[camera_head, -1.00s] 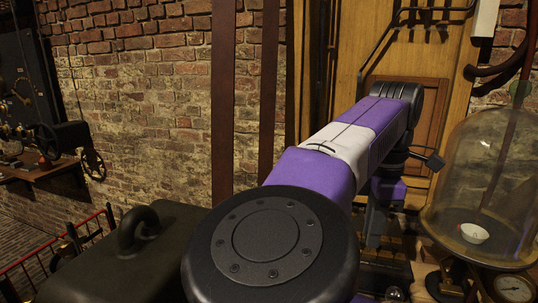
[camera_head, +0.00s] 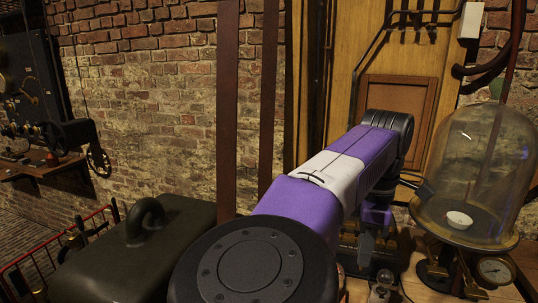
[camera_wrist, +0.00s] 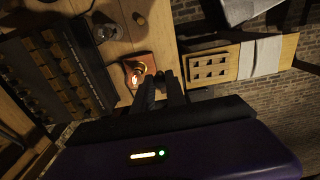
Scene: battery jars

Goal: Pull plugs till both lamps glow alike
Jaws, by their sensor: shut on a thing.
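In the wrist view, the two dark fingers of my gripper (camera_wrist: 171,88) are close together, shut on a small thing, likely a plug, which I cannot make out. A lit lamp (camera_wrist: 137,77) glows on a reddish base just left of the fingertips. A wooden block with several dark holes (camera_wrist: 209,69) lies to the right of the fingers. A dark box with rows of brown blocks (camera_wrist: 62,70) stands at the left. In the head view, my gripper (camera_head: 366,246) points down over the bench, and my arm hides much there.
A glass bell jar (camera_head: 478,165) with a small white cup stands at the right, beside a round gauge (camera_head: 495,269). A dark case with a handle (camera_head: 140,255) is at the left. A wooden panel (camera_head: 397,110) rises behind my arm.

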